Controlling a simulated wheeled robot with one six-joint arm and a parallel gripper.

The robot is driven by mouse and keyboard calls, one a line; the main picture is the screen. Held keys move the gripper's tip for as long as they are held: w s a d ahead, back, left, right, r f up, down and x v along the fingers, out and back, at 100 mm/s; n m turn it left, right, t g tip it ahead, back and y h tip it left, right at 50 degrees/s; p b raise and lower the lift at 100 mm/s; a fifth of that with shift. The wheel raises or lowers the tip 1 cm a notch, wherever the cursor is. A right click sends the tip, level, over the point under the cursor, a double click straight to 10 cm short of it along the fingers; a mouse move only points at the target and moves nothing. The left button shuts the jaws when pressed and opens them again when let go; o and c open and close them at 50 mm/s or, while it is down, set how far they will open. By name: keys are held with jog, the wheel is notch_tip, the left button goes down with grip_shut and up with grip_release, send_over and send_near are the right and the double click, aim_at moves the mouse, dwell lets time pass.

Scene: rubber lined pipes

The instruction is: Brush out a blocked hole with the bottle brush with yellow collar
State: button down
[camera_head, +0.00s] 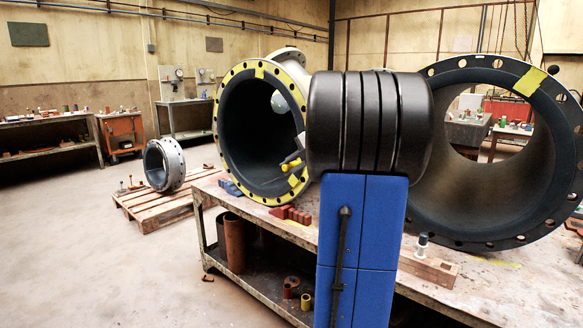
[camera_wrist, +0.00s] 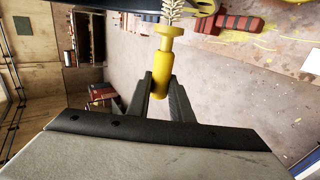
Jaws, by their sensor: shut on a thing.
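The bottle brush with the yellow collar (camera_wrist: 165,31) is in my gripper (camera_wrist: 160,82), which is shut on its yellow handle in the wrist view. Its pale bristles (camera_wrist: 172,9) point to the top edge of that view and are cut off there. In the head view a small yellow part of the brush (camera_head: 291,165) shows in front of the pipe with the yellow flange (camera_head: 228,88), near the flange's lower right side. The flange has a ring of bolt holes. I cannot tell which hole is blocked, nor whether the bristles touch one. My arm hides the flange's right part.
A larger dark flanged pipe (camera_head: 437,205) stands on the right of the workbench (camera_head: 490,275). Red stepped blocks (camera_head: 290,214) sit by the yellow-flanged pipe. A pallet (camera_head: 150,209) with a short pipe ring (camera_head: 165,165) lies at left. The floor in front is clear.

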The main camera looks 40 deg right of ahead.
jog(key=a, duration=0.6)
jog(key=shift+s+a, duration=0.2)
jog(key=shift+s, duration=0.1)
dwell(0.3)
dwell(0.7)
jog(key=w+a+f+n+y, duration=0.1)
jog(key=w+a+f, duration=1.9)
jog(key=w+f, duration=0.3)
jog(key=s+a+f, duration=0.1)
jog(key=a+f, duration=0.3)
jog(key=f, duration=0.5)
jog(key=s+a+f+m+h, duration=0.1)
jog(key=a+f, duration=0.4)
jog(key=f, duration=0.5)
jog(key=s+a+f+m, duration=0.1)
jog(key=a+f, duration=0.3)
jog(key=f, duration=0.6)
jog(key=shift+s+a+f+h, duration=0.2)
jog(key=shift+s+f+h, duration=0.05)
jog(key=shift+s+h, duration=0.2)
